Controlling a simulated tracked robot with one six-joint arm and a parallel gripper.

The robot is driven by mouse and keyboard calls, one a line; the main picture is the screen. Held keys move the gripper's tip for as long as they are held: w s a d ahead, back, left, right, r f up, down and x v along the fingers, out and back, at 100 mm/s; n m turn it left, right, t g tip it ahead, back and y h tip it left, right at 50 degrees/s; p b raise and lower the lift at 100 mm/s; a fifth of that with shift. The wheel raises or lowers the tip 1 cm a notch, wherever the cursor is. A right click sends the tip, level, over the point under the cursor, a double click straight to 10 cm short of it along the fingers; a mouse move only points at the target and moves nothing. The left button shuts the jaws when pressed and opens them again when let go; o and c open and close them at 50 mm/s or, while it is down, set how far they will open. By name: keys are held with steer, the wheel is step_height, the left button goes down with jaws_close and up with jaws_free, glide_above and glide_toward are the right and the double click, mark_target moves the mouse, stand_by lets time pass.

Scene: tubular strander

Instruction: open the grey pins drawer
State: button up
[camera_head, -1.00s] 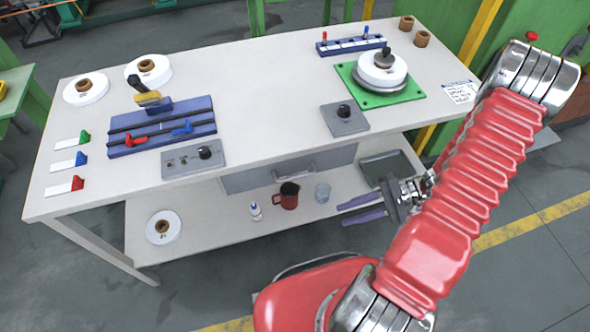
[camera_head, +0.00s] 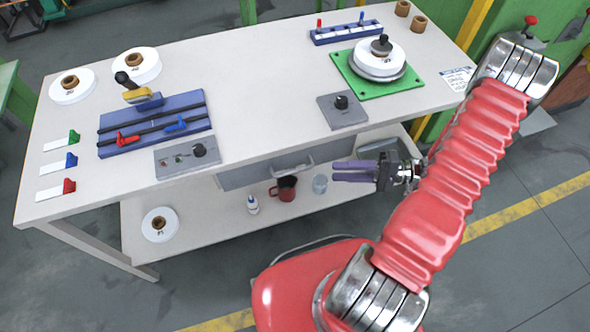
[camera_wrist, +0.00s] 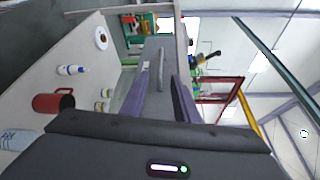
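The grey drawer (camera_head: 240,177) sits under the tabletop and looks shut, with a pale bar handle (camera_head: 297,167) on its front. In the wrist view the handle (camera_wrist: 160,68) stands ahead, between the lines of my two fingers, with the drawer front (camera_wrist: 172,50) behind it. My gripper (camera_head: 335,172) has purple fingers and is just right of the handle in the head view. In the wrist view my gripper (camera_wrist: 160,90) is open, with a gap between the fingers and nothing held. The fingertips look short of the handle.
A dark tray (camera_head: 380,150) lies behind my gripper. The tabletop (camera_head: 260,90) overhangs the drawer.

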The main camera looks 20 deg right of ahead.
mark_target(295, 170)
steer(key=x, duration=1.3)
steer(key=shift+w+a, duration=0.1)
steer(key=shift+a, duration=0.3)
jaws_close()
stand_by(0.5)
